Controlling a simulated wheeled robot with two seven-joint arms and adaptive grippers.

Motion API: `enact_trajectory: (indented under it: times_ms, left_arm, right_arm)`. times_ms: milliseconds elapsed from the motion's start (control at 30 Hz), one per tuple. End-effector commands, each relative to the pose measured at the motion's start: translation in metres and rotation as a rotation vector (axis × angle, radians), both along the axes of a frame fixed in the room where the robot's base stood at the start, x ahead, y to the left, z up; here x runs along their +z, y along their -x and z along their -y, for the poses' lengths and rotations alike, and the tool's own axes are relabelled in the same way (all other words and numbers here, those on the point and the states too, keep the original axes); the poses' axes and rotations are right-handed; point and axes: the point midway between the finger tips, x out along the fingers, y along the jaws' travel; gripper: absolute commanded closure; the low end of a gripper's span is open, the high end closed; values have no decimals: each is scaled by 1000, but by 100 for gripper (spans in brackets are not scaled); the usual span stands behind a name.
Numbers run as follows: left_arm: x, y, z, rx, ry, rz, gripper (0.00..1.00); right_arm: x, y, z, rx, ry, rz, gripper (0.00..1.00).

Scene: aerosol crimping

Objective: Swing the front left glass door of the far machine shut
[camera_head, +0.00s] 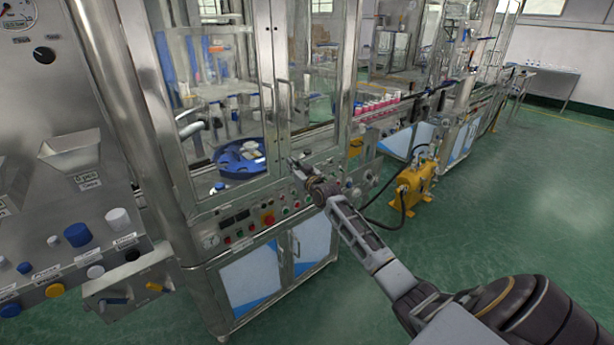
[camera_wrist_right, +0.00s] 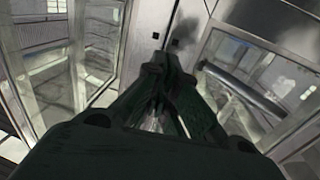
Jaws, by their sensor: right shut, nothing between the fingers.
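The far machine (camera_head: 268,222) is a steel cabinet with framed glass doors above a control panel. Its front left glass door (camera_head: 216,60) stands upright next to the right glass door (camera_head: 308,60), close to flush with the frame; I cannot tell whether a small gap remains. Vertical handles show near where the doors meet. My right gripper (camera_head: 293,163) is shut and empty, at the lower inner corner of the left door. In the right wrist view its fingers (camera_wrist_right: 160,68) point at a metal upright between glass panels; contact is unclear. My left gripper is out of view.
A blue round part (camera_head: 240,158) sits behind the left door's glass. A control panel with knobs and buttons (camera_head: 268,218) lies just below the doors. A nearer machine (camera_head: 70,170) stands at left. A yellow pump (camera_head: 415,185) stands on the green floor, which is open at right.

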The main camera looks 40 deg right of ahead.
Motion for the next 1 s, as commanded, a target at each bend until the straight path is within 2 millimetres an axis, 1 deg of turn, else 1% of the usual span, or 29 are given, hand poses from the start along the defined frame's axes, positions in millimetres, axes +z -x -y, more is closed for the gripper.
enact_trajectory:
  times_ms: [1000]
  left_arm:
    - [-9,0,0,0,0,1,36]
  right_arm:
    - [-1,77,7,-1,1,-1,100]
